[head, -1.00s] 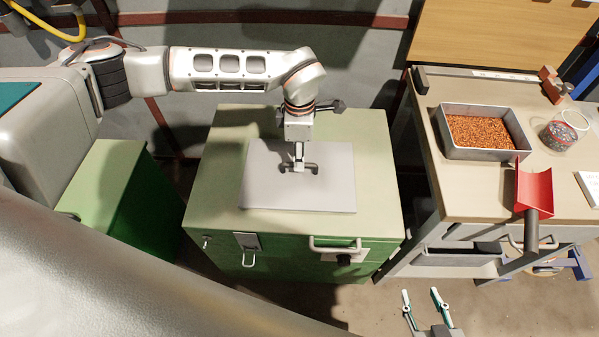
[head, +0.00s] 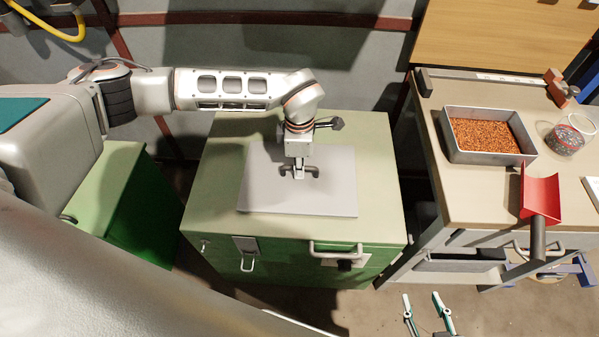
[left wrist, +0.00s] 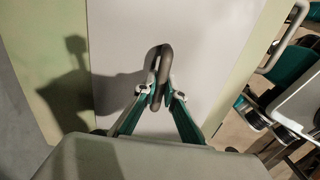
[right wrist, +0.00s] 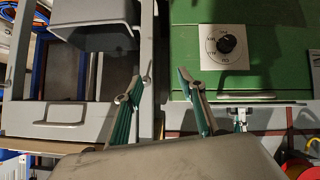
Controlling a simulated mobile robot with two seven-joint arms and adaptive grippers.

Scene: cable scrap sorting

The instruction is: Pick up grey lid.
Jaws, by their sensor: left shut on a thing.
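The grey lid (head: 325,200) is a flat, light grey square plate with a dark bar handle at its middle. It lies flat over the top of the green cabinet (head: 380,180); I cannot tell whether there is a gap under it. My left gripper (head: 299,172) points down and is shut on the lid's handle. In the left wrist view the two fingertips (left wrist: 158,92) close on the dark handle (left wrist: 164,62), with the lid (left wrist: 220,60) behind. My right gripper (head: 422,297) is open and empty, low in front of the cabinets; it also shows in the right wrist view (right wrist: 158,80).
A workbench (head: 470,195) on the right holds a metal tray (head: 490,160) of copper-coloured granules, a clear container (head: 568,140) and a red scoop (head: 540,192). A lower green cabinet (head: 120,200) stands at left. A control knob (right wrist: 227,43) shows before my right gripper.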

